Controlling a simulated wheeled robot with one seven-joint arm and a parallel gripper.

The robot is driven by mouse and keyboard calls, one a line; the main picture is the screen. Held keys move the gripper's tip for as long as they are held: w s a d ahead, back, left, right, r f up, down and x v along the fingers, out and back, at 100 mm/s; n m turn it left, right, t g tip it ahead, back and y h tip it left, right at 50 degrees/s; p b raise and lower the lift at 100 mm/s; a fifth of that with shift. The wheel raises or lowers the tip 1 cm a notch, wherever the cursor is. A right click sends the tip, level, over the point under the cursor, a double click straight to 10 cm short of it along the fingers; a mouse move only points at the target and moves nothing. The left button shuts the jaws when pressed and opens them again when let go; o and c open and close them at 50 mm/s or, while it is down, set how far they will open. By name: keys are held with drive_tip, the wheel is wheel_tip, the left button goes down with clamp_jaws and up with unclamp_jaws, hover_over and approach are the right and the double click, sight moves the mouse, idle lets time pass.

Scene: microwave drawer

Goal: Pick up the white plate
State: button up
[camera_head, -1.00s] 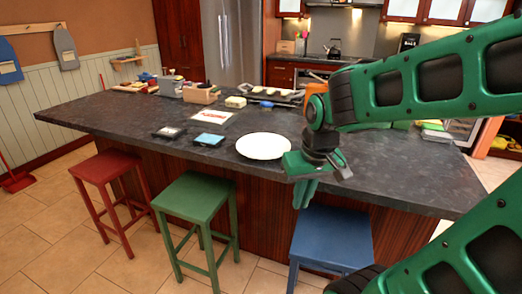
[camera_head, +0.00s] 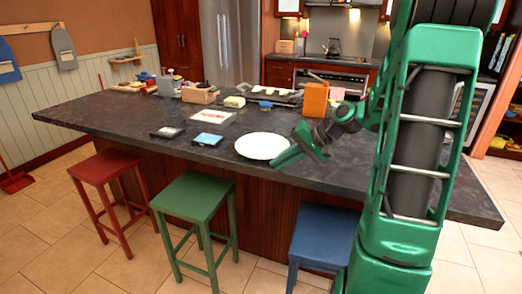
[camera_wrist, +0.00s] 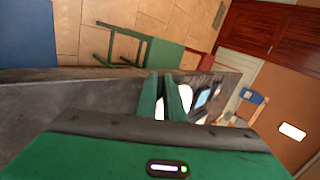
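The white plate (camera_head: 262,146) lies flat on the dark counter, near its front edge, in the head view. My gripper (camera_head: 280,160) is at the plate's right side, tilted with its fingers pointing left and down. Whether it touches the rim cannot be told from this view. In the wrist view, my gripper's two green fingers (camera_wrist: 160,78) stand a narrow gap apart. Part of the white plate (camera_wrist: 186,94) shows beside the right finger, and white shows in the gap. The fingers hide the rest of it.
Green (camera_head: 195,196), blue (camera_head: 325,238) and red (camera_head: 108,168) stools stand at the counter's front.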

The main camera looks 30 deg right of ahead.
drive_tip(key=d+m+t, duration=0.1)
drive_tip(key=d, duration=0.3)
drive_tip(key=s+d+r+m+t+y, duration=0.1)
drive_tip(key=d, duration=0.3)
drive_tip(key=s+d+r+m+t, duration=0.1)
drive_tip(key=d+m+t, duration=0.1)
drive_tip(key=d, duration=0.2)
drive_tip(key=shift+d+r+y, duration=0.1)
drive_tip(key=shift+d+y, duration=0.15)
drive_tip(key=shift+y, duration=0.05)
drive_tip(key=shift+x, duration=5.25)
drive_tip(key=shift+r, duration=0.2)
clamp_jaws()
drive_tip(key=shift+w, duration=0.1)
drive_tip(key=shift+r, duration=0.1)
